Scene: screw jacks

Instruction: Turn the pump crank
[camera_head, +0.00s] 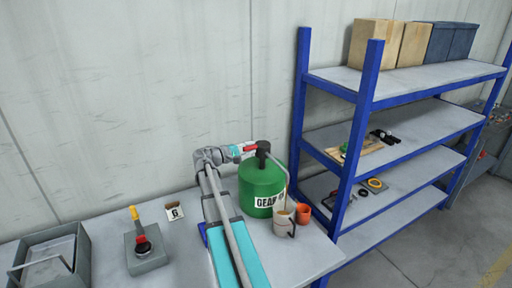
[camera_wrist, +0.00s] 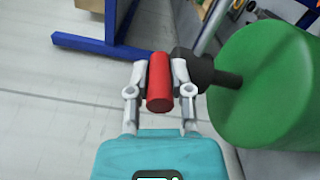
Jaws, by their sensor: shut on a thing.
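A green drum labelled "GEAR" (camera_head: 262,186) stands on the grey bench in the head view, with a black pump head (camera_head: 263,150) on top. The drum also fills the right side of the wrist view (camera_wrist: 270,85). The red crank handle (camera_wrist: 159,82) is between my gripper's two fingers (camera_wrist: 160,80), which are shut on it. In the head view my gripper (camera_head: 247,150) reaches the red handle from the left, beside the pump head. A thin spout runs down from the pump to a cream mug (camera_head: 284,222) in front of the drum.
An orange cup (camera_head: 303,213) stands right of the mug. A card marked "G" (camera_head: 175,211), a grey box with a red and yellow lever (camera_head: 146,250) and a grey bin (camera_head: 50,262) are on the left. A blue shelf rack (camera_head: 365,120) stands close on the right.

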